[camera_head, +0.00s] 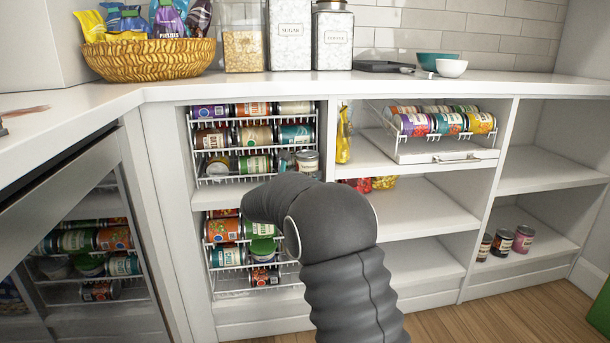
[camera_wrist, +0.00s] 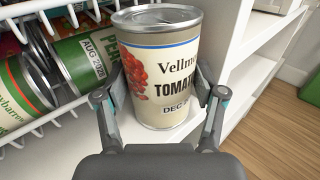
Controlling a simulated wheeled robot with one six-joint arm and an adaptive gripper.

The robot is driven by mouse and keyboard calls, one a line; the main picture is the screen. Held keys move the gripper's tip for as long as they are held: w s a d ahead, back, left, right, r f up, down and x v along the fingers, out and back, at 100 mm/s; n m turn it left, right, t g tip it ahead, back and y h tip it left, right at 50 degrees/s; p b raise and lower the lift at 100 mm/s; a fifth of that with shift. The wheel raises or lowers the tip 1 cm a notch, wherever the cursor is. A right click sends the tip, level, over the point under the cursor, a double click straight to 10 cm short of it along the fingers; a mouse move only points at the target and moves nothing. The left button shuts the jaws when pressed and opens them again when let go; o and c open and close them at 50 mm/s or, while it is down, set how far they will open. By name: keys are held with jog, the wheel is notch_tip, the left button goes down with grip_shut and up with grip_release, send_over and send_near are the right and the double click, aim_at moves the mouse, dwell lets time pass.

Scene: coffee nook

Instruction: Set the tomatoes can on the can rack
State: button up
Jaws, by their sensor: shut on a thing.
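The tomatoes can (camera_wrist: 165,65) is cream with a red tomato picture and a silver lid. It stands upright between the two fingers of my gripper (camera_wrist: 158,98), which is shut on it. In the head view the can (camera_head: 307,160) shows at the right front of the upper can rack (camera_head: 240,180), partly hidden by my arm. The rack is white wire with cans lying on their sides in rows. In the wrist view the held can is right of a green can (camera_wrist: 85,62) lying in the rack. I cannot tell whether the held can touches anything below.
A second wire rack (camera_head: 228,266) full of cans is below. Several upright cans (camera_head: 503,242) stand at the far right. The middle shelves (camera_head: 430,215) are mostly bare. A white upright divider (camera_head: 327,135) is close right of the rack.

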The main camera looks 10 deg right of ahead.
jog(key=o, duration=1.6)
jog(key=shift+f, duration=0.1)
jog(key=v, duration=1.2)
jog(key=s+d+m+g+y, duration=0.1)
jog(key=s+d+m+g, duration=0.3)
jog(key=s+d+m, duration=0.5)
jog(key=s+d+m+g+y, duration=0.2)
jog(key=s+d+m+g, duration=0.3)
jog(key=s, duration=0.9)
jog(key=shift+s+a+f+m+t+y+p, duration=0.15)
jog(key=shift+s+a+f+m+y, duration=1.1)
jog(key=shift+s+m, duration=1.65)
jog(key=shift+s+a+f+m+t+y+p, duration=0.1)
jog(key=shift+s+a+f+m+y, duration=1.15)
jog(key=shift+s, duration=2.8)
jog(key=shift+s+a+f+m+t+y+p, duration=0.25)
jog(key=shift+s+a+m+y, duration=0.4)
jog(key=shift+s+m+y, duration=1.85)
